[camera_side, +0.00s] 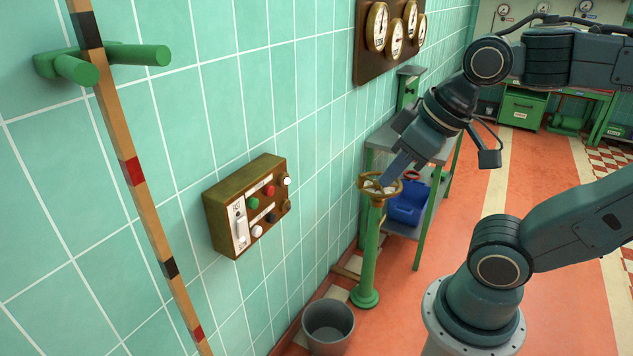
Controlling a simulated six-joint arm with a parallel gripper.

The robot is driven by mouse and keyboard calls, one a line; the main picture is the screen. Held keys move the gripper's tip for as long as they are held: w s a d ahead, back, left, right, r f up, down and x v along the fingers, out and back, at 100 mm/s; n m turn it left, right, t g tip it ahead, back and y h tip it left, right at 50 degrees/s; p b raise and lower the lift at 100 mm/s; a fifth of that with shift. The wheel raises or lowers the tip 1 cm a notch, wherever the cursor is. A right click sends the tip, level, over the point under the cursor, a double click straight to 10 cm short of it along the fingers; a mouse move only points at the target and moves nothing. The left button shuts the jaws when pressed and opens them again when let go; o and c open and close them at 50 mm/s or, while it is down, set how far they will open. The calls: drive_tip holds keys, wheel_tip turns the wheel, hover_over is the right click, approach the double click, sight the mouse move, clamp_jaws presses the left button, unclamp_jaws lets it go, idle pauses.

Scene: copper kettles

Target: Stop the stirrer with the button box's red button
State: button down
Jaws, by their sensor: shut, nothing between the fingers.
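The button box (246,201) is brass-coloured with a wooden-brown body, fixed to the green tiled wall. Its face carries a red button (269,191), a green button (253,203), white and dark buttons, and a white panel with a lever (240,229) at its left end. My gripper (388,179) is shut and empty. In the picture it overlaps the brass handwheel (379,187) on the green post, to the right of the box and apart from it. I cannot tell whether its fingertips touch the wheel. The stirrer cannot be made out.
A grey bucket (328,326) stands on the floor below the box. The handwheel's green post (369,255) rises beside it. A striped pole (134,172) leans at green pegs on the left. Gauges (396,38) hang above. A shelf stand holds a blue bin (408,205).

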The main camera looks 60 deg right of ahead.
sight(270, 191)
drive_tip(key=shift+w, duration=0.1)
drive_tip(key=w+d+f+m+y, duration=0.25)
drive_tip(key=w+f, duration=0.55)
drive_tip(key=w, duration=0.5)
drive_tip(key=w+d+f+m+t, duration=0.1)
drive_tip(key=w+d+f+m, duration=0.2)
drive_tip(key=f, duration=0.3)
drive_tip(key=w+d+f+m+t+y, duration=0.1)
drive_tip(key=w+d+f+m+t, duration=0.1)
drive_tip(key=w+d+f+m, duration=0.2)
drive_tip(key=shift+d+f+m, duration=0.75)
drive_tip(key=shift+d+f, duration=0.2)
drive_tip(key=shift+f, duration=0.35)
drive_tip(key=shift+w, duration=0.1)
drive_tip(key=w, duration=0.8)
drive_tip(key=shift+w, duration=0.25)
